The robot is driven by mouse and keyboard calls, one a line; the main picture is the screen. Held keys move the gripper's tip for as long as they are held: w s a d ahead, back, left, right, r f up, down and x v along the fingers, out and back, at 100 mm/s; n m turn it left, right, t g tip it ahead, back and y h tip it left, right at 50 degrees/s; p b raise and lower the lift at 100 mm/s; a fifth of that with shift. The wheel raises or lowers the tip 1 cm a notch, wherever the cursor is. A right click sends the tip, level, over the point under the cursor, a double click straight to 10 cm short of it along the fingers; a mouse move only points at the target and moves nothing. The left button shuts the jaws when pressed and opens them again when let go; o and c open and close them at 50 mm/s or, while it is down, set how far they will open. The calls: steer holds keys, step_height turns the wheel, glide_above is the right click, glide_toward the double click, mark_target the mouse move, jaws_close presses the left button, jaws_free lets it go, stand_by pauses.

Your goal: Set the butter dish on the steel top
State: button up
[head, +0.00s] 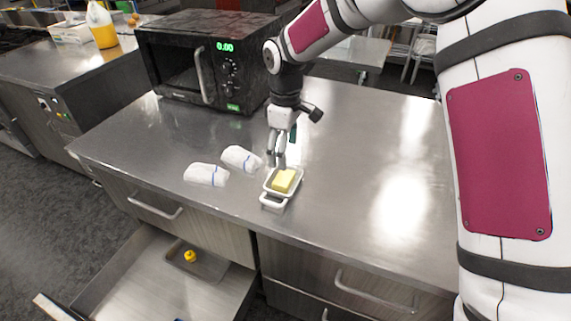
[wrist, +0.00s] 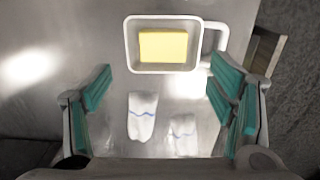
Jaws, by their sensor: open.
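The butter dish (head: 268,194) is a small white tray with a handle and a yellow block of butter (head: 285,180) in it. It stands on the steel top (head: 340,160), close to its front edge. In the wrist view the dish (wrist: 131,45) is at the top, with its handle to the right. My gripper (head: 277,160) points down just behind the dish in the head view. Its teal-padded fingers (wrist: 165,92) are wide apart with nothing held between them. I cannot tell whether a finger touches the dish.
Two white rolled cloths (head: 206,174) (head: 241,158) lie left of the dish. A black microwave (head: 210,60) stands at the back left. An open drawer (head: 135,285) below the front edge holds a tray with a small yellow thing (head: 190,256). The top's right side is clear.

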steer(key=s+d+r+m+t, duration=0.1)
steer(key=s+d+r+m, duration=0.2)
steer(key=s+d+r, duration=0.5)
steer(key=s+d+r+m+t, duration=0.1)
steer(key=s+d+r+m, duration=0.3)
steer(key=r, duration=0.6)
steer(key=s+d+m+t, duration=0.1)
steer(key=s+d+m, duration=0.2)
steer(key=s, duration=0.6)
steer(key=s+d+m+t, duration=0.2)
steer(key=s+d+m, duration=0.2)
steer(key=s+d, duration=0.3)
steer(key=s, duration=0.2)
steer(key=shift+s+r, duration=0.15)
steer(key=shift+s, duration=0.15)
